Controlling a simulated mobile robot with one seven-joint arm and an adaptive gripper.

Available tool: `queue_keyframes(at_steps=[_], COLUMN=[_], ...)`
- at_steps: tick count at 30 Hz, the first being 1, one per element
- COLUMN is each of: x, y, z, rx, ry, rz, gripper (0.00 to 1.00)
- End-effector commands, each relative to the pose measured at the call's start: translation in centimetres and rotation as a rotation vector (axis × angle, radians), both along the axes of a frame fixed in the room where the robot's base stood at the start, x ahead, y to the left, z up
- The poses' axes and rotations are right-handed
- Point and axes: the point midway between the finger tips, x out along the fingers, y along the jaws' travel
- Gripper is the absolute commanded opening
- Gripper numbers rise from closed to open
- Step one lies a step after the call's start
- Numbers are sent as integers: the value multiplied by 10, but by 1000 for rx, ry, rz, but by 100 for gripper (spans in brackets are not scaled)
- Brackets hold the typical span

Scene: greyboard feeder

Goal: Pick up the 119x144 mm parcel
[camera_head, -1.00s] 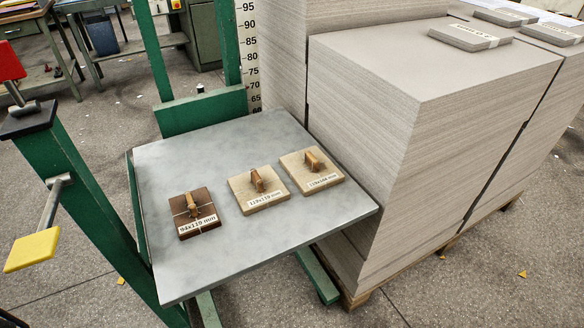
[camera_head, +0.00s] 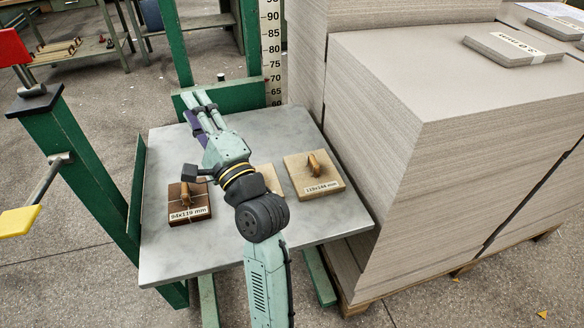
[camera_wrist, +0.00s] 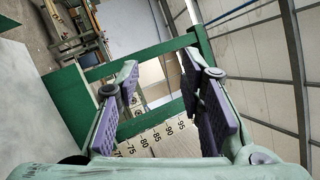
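The parcel labelled 119x144 mm (camera_head: 332,173) is a light tan slab with a brown grip on top. It lies flat at the right of the grey table (camera_head: 225,262). My gripper (camera_head: 198,103) is over the back left of the table, well apart from this parcel, with its fingers pointing away. In the wrist view my gripper (camera_wrist: 160,82) is open and empty, facing the green frame and the number scale; no parcel shows there. My arm hides most of the middle parcel (camera_head: 272,179).
A darker brown parcel (camera_head: 178,205) labelled 94x119 mm lies at the left of the table. A tall greyboard stack (camera_head: 385,140) stands against the table's right side. A green post (camera_head: 80,190) with a yellow-ended lever (camera_head: 20,221) stands at the left. The table's front is clear.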

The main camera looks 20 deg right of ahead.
Motion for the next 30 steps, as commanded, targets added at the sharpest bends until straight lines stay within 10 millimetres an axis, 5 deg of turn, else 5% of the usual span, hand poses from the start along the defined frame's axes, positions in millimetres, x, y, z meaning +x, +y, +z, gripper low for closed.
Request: queue_keyframes(at_steps=[1,3,6,9,16,30], x=[0,-12,-46,-79,-109,-55], y=[-56,-115,-179,-218,-246,-245], z=[-35,-78,-127,-159,-184,-183], rx=[146,374,694,948,1195,1205], ry=[142,303,460,541,591,591], rz=[-25,-32,-47,-56,-52,-50], gripper=[35,35,35,35,35,35])
